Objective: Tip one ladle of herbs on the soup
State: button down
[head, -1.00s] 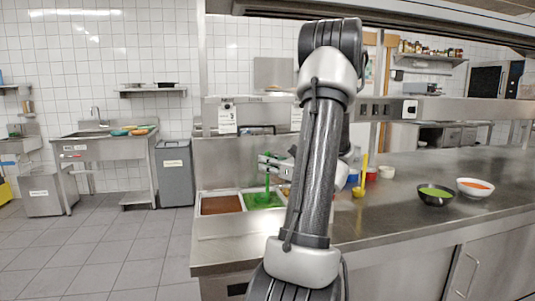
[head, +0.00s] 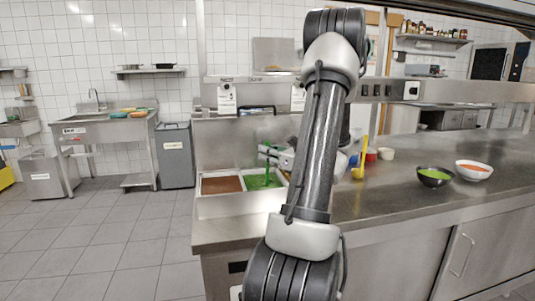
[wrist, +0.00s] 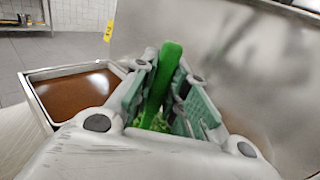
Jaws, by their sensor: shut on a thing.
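My gripper (head: 270,155) is shut on the upright handle of a green ladle (head: 267,166) above the herb pan. In the wrist view the green handle (wrist: 163,75) stands between the two finger pads of the gripper (wrist: 165,100). Green herbs (head: 262,182) fill the right-hand pan on the counter and show below the fingers in the wrist view (wrist: 155,122). The ladle's bowl is hidden. A black bowl of green soup (head: 435,175) and a white bowl of orange soup (head: 474,170) stand on the counter at the right.
A pan of brown sauce (head: 221,185) sits left of the herbs. A yellow ladle (head: 361,160), a red cup (head: 371,154) and a cream cup (head: 387,154) stand right of my arm. The steel counter (head: 400,205) is clear in front of the bowls. A steel panel rises behind the pans.

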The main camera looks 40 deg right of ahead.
jog(key=shift+r, duration=5.05)
